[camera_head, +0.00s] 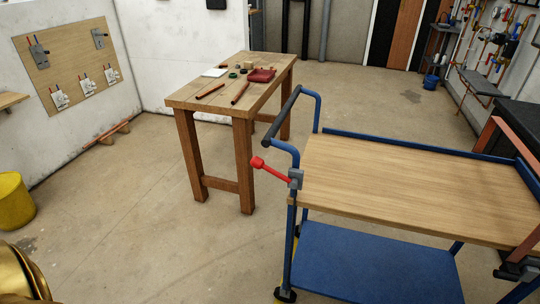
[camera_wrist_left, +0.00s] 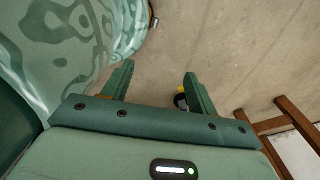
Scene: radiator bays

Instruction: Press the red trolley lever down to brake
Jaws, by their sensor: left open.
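The red lever (camera_head: 272,170) sits on a grey bracket (camera_head: 296,179) at the near left corner of the blue-framed trolley (camera_head: 420,190). It slants up and to the left, with a thicker red knob (camera_head: 257,162) at its free end. My left gripper (camera_wrist_left: 156,82) shows in the left wrist view with its two green fingers apart and nothing between them but floor. It does not show in the head view, and nothing touches the lever there. The lever is not seen in the left wrist view. My right gripper is not seen.
The trolley's dark push handle (camera_head: 282,116) rises just above the lever. A yellow bucket (camera_head: 12,201) stands at the left. The floor (camera_head: 150,220) left of the lever is clear.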

